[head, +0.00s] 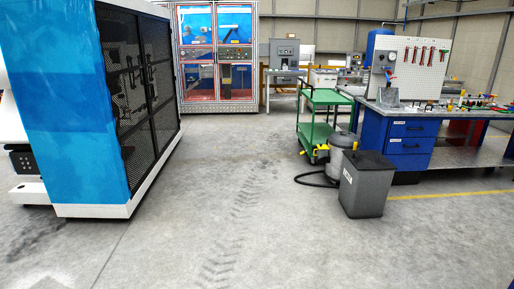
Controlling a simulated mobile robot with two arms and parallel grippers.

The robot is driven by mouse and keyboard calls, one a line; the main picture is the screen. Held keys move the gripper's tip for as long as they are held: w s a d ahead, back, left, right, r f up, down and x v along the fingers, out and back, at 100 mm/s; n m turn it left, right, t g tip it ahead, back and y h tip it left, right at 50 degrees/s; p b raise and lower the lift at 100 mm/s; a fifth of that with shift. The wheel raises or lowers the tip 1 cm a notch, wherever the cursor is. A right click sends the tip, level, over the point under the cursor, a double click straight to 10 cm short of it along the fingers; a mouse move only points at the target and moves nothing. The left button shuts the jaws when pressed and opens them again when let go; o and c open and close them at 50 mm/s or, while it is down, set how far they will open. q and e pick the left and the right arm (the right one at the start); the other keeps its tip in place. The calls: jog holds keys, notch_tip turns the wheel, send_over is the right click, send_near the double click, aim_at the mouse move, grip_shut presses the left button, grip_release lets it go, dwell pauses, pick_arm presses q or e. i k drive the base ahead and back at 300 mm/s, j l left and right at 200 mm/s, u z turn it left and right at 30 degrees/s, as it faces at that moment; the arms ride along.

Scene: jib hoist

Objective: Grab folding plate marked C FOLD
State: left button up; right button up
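No plate marked C FOLD can be made out in the head view. A blue workbench (408,135) stands at the right, with several small parts on its top, too small to tell apart. A grey upright piece (387,97) stands near the bench's left end; I cannot read any mark on it. Neither of my grippers shows in the view.
A dark bin (366,184), a grey vacuum (342,146) with a hose and a green cart (328,99) stand left of the bench. A blue cabinet with mesh doors (78,109) is at the left. The middle floor is clear toward a glazed machine (217,52).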

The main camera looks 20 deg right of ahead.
aim_at(427, 109)
jog(key=i+l+z, duration=0.2)
jog(key=l+z, duration=0.2)
jog(key=i+l+z, duration=0.25)
jog(key=z, duration=0.2)
jog(key=i+l+z, duration=0.4)
jog(key=i+z, duration=0.25)
jog(key=z, duration=0.15)
jog(key=i+l+z, duration=0.1)
jog(key=i+z, duration=0.15)
jog(key=i, duration=3.05)
jog(key=i+l+u, duration=0.1)
jog(key=i, duration=1.35)
jog(key=i+l+u, duration=0.1)
jog(key=i+u, duration=0.2)
jog(key=i, duration=0.2)
jog(key=i+l+u, duration=0.25)
jog(key=i, duration=0.2)
jog(key=i+l+u, duration=0.3)
jog(key=i, duration=0.15)
jog(key=l+u, duration=0.15)
jog(key=u, duration=0.35)
jog(key=l+u, duration=0.25)
jog(key=u, duration=0.2)
jog(key=l+u, duration=0.2)
jog(key=u, duration=0.3)
jog(key=l+u, duration=0.2)
jog(key=u, duration=0.3)
jog(key=l+u, duration=0.15)
jog(key=u, duration=0.35)
jog(key=k+j, duration=0.05)
